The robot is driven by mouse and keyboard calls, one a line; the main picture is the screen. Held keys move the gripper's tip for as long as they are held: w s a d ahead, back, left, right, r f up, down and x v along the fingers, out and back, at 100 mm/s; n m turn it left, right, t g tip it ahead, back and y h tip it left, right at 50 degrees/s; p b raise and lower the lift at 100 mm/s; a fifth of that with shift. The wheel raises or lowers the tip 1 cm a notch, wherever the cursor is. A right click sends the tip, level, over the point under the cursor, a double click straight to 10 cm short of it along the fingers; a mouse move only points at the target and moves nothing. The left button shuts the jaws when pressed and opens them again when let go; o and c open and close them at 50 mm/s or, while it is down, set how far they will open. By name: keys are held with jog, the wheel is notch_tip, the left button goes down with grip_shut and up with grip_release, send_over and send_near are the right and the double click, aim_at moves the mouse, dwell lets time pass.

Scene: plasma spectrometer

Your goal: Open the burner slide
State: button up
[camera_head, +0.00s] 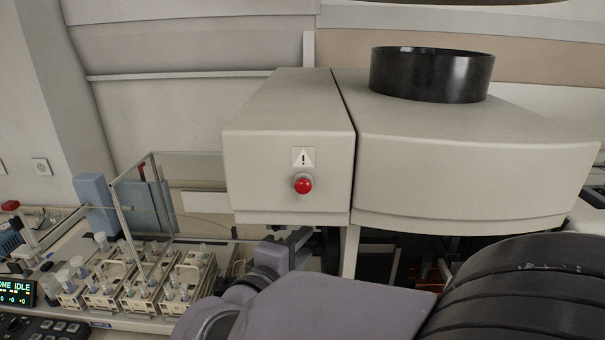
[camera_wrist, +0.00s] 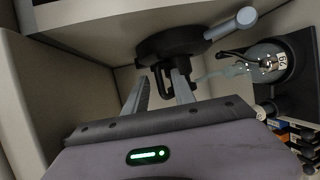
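In the wrist view, my gripper (camera_wrist: 161,84) is open, its two grey fingers apart and pointing up toward a black rounded part (camera_wrist: 172,43) under the instrument. A small black loop handle (camera_wrist: 163,82) hangs from this part and shows between the fingers. The right finger overlaps it in the picture; I cannot tell whether it touches. The black part may be the burner slide. A grey cylindrical rod (camera_wrist: 231,25) sticks out from its right side. In the head view, my gripper (camera_head: 290,240) is partly hidden beneath the pale instrument housing (camera_head: 288,150).
In the wrist view, a glass vessel labelled 29 (camera_wrist: 265,62) sits close right of the black part, and a pale wall (camera_wrist: 60,88) stands at left. In the head view, racks of vials (camera_head: 135,285) stand left of my arm. A red button (camera_head: 303,184) is on the housing front.

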jog(key=shift+w+d, duration=0.1)
jog(key=shift+w, duration=0.1)
jog(key=shift+c, duration=0.4)
grip_shut()
dwell(1.0)
